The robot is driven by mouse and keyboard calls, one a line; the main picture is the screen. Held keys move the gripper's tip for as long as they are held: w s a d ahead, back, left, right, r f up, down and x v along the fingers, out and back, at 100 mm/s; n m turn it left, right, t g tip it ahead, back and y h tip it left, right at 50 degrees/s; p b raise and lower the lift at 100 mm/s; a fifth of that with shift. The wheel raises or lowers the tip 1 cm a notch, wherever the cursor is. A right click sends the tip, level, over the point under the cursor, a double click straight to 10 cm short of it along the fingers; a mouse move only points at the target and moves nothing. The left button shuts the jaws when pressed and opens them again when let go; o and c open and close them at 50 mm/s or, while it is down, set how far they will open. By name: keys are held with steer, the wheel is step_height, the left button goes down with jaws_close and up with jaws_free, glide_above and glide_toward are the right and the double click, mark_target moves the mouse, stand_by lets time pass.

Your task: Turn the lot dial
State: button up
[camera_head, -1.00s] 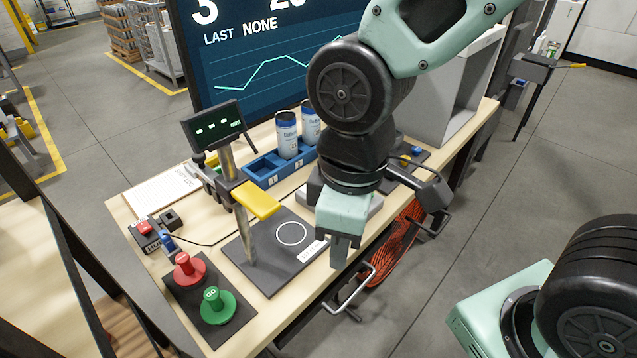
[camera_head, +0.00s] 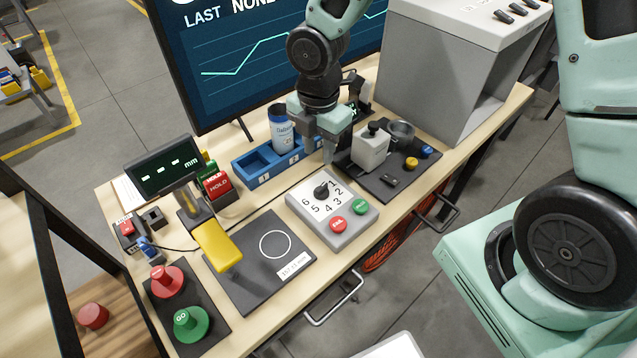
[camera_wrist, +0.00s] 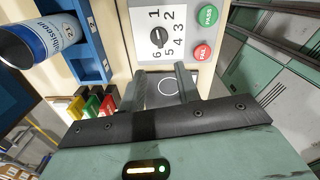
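The lot dial is a black knob (camera_head: 321,190) on a light grey box (camera_head: 335,234), ringed by the numbers 1 to 6. A red FAIL button (camera_head: 338,224) and a green PASS button (camera_head: 360,206) sit beside it. The knob also shows upright in the wrist view (camera_wrist: 159,38), beyond my fingertips; I cannot read its setting surely.
A blue rack (camera_head: 247,172) with a white-and-blue can (camera_head: 281,130) stands close left of my gripper. A dark tray (camera_head: 388,186) with a grey block (camera_head: 370,150) is to the right. A gauge with a yellow lever (camera_head: 216,245) and dark plate (camera_head: 262,287) lie in front-left.

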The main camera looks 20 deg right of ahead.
mark_target(319, 189)
step_height(319, 189, down, 12)
steer(key=shift+p, duration=0.65)
jaws_close()
